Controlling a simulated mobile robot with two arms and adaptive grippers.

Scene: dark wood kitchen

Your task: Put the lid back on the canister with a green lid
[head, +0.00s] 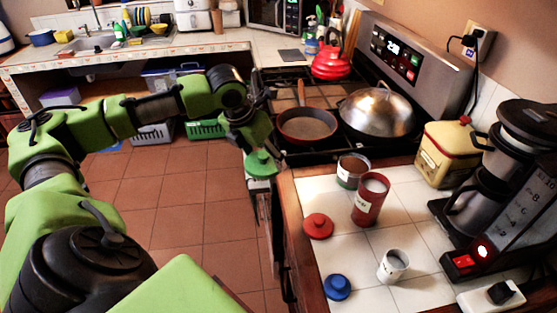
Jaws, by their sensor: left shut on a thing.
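My left gripper (254,140) reaches in from the left and is shut on the green lid (261,164). It holds the lid at the left edge of the tiled counter, beside the stove front and apart from the canisters. A short open canister (346,181) with dark contents stands on the counter to the right of the lid, partly behind a red canister (366,211). It is probably the green lid's canister, but its markings are small. The red canister is open too, and a small white canister (392,268) stands open nearer. My right gripper is not in view.
A red lid (318,226) and a blue lid (337,287) lie on the counter (355,250). A yellow tin (445,158) and a coffee maker (510,190) stand at the right. A pan (306,125) and a domed wok (378,108) sit on the stove.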

